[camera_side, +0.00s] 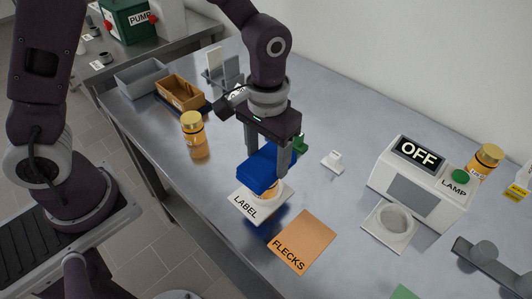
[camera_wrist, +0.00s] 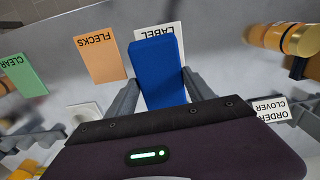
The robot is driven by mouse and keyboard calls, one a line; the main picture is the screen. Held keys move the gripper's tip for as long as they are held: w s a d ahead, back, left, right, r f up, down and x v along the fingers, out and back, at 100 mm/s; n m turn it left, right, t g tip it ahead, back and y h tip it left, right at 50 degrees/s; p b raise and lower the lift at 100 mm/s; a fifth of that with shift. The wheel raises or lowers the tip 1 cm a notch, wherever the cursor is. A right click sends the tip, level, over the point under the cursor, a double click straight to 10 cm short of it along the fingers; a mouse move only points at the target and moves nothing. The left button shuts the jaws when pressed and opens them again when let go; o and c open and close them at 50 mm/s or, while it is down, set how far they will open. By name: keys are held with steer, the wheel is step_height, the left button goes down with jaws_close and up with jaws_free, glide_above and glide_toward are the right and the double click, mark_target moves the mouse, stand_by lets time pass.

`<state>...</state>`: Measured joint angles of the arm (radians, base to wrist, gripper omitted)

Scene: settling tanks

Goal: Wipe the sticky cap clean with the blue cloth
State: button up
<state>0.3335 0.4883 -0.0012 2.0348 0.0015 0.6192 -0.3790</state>
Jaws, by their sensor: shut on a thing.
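My gripper (camera_side: 267,158) is shut on the blue cloth (camera_side: 262,168), a folded block between its fingers. The cloth fills the space between the fingers in the wrist view (camera_wrist: 157,72). The cloth is over the white LABEL card (camera_side: 246,205). A small amber and pale piece of something (camera_side: 268,190) shows just under the cloth, perhaps a jar; its cap is hidden, and I cannot tell whether the cloth touches it. An amber jar with a gold cap (camera_side: 194,136) stands to the left, apart from the gripper. Whether its cap is sticky does not show.
The orange FLECKS card (camera_side: 302,241) lies right of the LABEL card. A lamp box reading OFF (camera_side: 420,185) and another gold-capped jar (camera_side: 487,158) stand at right. A brown tray (camera_side: 181,92) and grey bin (camera_side: 141,77) are at the back left. A small white piece (camera_side: 334,161) lies mid-table.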

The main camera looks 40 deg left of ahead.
steer(key=shift+a, duration=0.85)
steer(key=shift+d, duration=1.2)
steer(key=shift+a+f, duration=0.15)
steer(key=shift+a, duration=1.05)
steer(key=shift+d, duration=1.25)
steer(key=shift+d+r, duration=0.15)
steer(key=shift+r, duration=4)
